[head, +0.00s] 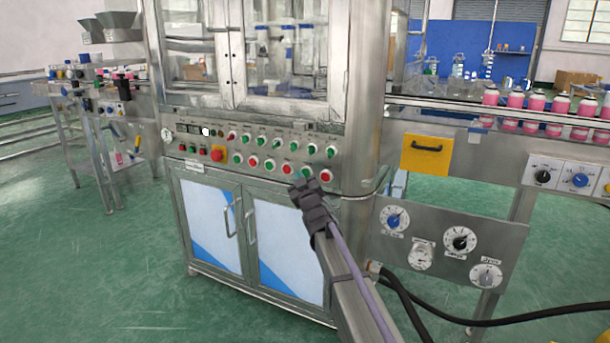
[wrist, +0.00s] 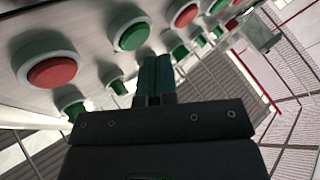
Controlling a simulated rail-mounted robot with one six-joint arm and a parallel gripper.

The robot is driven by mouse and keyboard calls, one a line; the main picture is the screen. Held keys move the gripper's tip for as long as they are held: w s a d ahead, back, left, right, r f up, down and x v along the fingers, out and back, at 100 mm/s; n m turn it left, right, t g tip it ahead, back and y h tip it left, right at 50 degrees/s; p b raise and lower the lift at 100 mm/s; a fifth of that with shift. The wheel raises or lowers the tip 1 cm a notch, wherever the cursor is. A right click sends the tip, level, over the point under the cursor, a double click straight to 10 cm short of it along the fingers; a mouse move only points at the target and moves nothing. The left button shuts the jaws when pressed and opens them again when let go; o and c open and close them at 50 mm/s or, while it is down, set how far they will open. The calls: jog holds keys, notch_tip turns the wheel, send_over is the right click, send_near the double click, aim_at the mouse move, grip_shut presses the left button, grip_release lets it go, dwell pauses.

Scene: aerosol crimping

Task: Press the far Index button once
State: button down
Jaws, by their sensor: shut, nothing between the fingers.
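The control panel (head: 265,145) on the front of the steel cabinet carries rows of red and green push buttons in pale rings. Its labels are too small to read, so I cannot tell which button is the far Index one. My gripper (head: 304,183) is at the right end of the lower row, and it partly hides a green button (head: 306,173) there. In the wrist view my shut, empty fingers (wrist: 156,70) point at the panel, near a green button (wrist: 130,34). A red button (wrist: 52,70) is to their left. I cannot tell whether the fingertips touch anything.
A yellow-based emergency stop (head: 217,153) is further left on the panel. Cabinet doors with handles (head: 229,218) are below. A plate with dials (head: 460,240) and a conveyor of pink cans (head: 535,103) are at right. The green floor in front is open.

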jog(key=shift+w, duration=0.1)
dwell(0.5)
jog(key=shift+w+d, duration=0.2)
jog(key=shift+w, duration=0.1)
jog(key=shift+w+d, duration=0.15)
jog(key=shift+w, duration=0.2)
dwell(0.6)
jog(key=shift+s, duration=0.15)
jog(key=shift+s+a, duration=0.35)
jog(key=shift+s, duration=0.3)
jog(key=s, duration=0.1)
jog(key=s+a, duration=0.1)
jog(key=s, duration=0.1)
jog(key=s+a, duration=0.1)
jog(key=shift+s, duration=0.25)
dwell(0.7)
